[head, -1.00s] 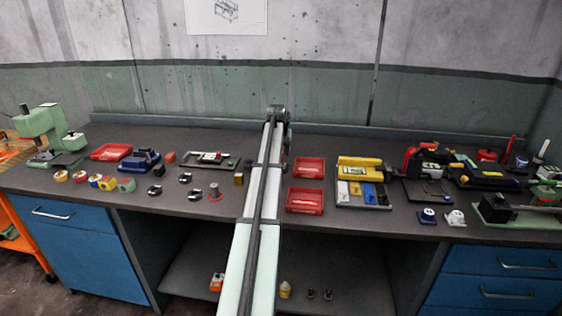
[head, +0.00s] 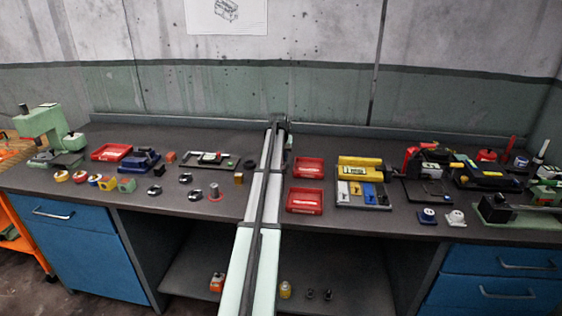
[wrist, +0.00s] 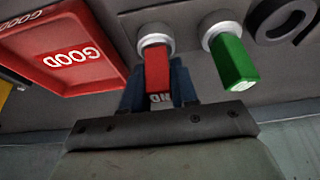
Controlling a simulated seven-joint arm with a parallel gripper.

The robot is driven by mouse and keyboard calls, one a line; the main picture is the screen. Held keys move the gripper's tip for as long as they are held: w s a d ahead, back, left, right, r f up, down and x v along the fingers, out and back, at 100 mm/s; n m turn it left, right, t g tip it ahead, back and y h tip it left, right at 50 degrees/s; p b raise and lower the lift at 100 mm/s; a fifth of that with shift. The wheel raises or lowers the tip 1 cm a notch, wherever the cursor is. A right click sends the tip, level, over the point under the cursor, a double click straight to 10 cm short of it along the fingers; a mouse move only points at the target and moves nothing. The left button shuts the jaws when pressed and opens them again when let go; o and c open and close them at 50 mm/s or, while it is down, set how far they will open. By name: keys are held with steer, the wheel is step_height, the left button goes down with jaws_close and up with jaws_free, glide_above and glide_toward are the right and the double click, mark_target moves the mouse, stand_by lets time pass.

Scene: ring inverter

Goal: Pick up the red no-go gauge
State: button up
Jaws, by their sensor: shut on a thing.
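The red no-go gauge (wrist: 157,66) shows in the wrist view as a red bar with a white round collar at its far end. My gripper (wrist: 158,88) is shut on it, with a dark blue finger on each side of the red bar. Part of white lettering shows on the bar between the fingers. A green gauge (wrist: 234,58) with a like white collar lies just to the right, apart from the fingers. In the head view my arm hides the gripper and the red gauge. I cannot tell whether the red gauge is clear of the bench.
A red tray marked GOOD (wrist: 121,66) is left of the gripper in the wrist view. A dark ring-shaped part (wrist: 283,20) is at upper right. In the head view two red trays (head: 291,173) (head: 289,205) stand right of my arm, with a yellow device (head: 360,163) beyond.

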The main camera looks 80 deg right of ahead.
jaws_close()
step_height(320, 180, up, 9)
steer(key=shift+f, duration=0.1)
steer(key=shift+w+r, duration=0.2)
steer(key=shift+r, duration=0.15)
steer(key=w+a+f, duration=0.1)
steer(key=w+a, duration=0.1)
steer(key=a, duration=1.8)
steer(key=shift+a, duration=0.25)
steer(key=shift+f, duration=0.1)
